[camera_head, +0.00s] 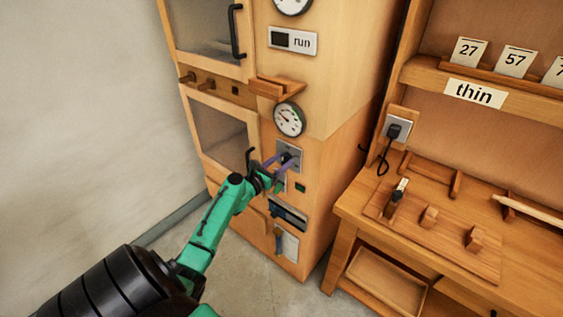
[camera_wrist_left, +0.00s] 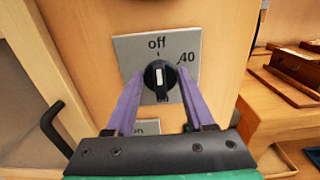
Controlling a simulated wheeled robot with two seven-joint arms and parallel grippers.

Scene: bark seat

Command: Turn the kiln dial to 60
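The kiln dial (camera_wrist_left: 158,76) is a round black knob with a white pointer line. It sits on a grey plate (camera_wrist_left: 128,48) on the wooden kiln front, and the plate also shows in the head view (camera_head: 296,150). The pointer stands upright, towards "off"; "40" is printed to its upper right. No 60 mark shows; the fingers hide parts of the plate. My left gripper (camera_head: 278,163) is at the dial. Its purple fingers are open, one on each side of the knob, with small gaps visible in the left wrist view. My right gripper is not in view.
A round gauge (camera_head: 289,119) and a wooden ledge (camera_head: 277,88) are above the dial plate. A kiln door handle (camera_wrist_left: 52,122) stands out at left. A wooden workbench (camera_head: 450,235) is at right.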

